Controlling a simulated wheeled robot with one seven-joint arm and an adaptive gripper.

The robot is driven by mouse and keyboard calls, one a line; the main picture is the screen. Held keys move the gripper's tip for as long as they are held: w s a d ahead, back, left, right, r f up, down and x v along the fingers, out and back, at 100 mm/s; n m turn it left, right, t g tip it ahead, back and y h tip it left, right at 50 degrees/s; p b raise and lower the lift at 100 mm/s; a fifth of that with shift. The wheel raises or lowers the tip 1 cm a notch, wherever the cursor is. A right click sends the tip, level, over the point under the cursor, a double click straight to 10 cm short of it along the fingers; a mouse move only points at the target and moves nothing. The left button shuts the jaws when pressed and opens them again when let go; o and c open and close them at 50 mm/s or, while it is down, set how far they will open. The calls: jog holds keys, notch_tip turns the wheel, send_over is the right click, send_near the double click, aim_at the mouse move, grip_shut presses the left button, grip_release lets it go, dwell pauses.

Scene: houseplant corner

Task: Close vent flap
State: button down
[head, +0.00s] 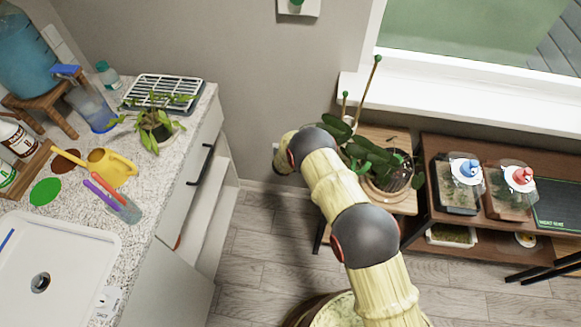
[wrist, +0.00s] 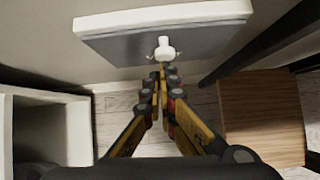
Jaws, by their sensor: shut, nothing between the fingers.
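In the wrist view, a grey panel with a thick white edge (wrist: 165,17), which looks like the vent flap, stands out from the wall. A small white knob (wrist: 165,47) sits at the middle of its face. My gripper (wrist: 161,70) is shut and empty, its fingertips together just below the knob. I cannot tell whether they touch it. In the head view my arm reaches to the wall and hides the gripper and nearly all of the flap; only a small white piece (head: 276,147) shows beside the arm, and I cannot tell if it belongs to the flap.
A wooden stand (wrist: 262,115) is close on the right, with a potted plant (head: 385,170) on it in the head view. A white cabinet (wrist: 50,125) is close on the left. A brown shelf unit (head: 430,190) stands farther right. The floor between is clear.

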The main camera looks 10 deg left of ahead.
jog(key=shift+w+r, duration=0.25)
jog(key=shift+w, duration=0.25)
dwell(0.3)
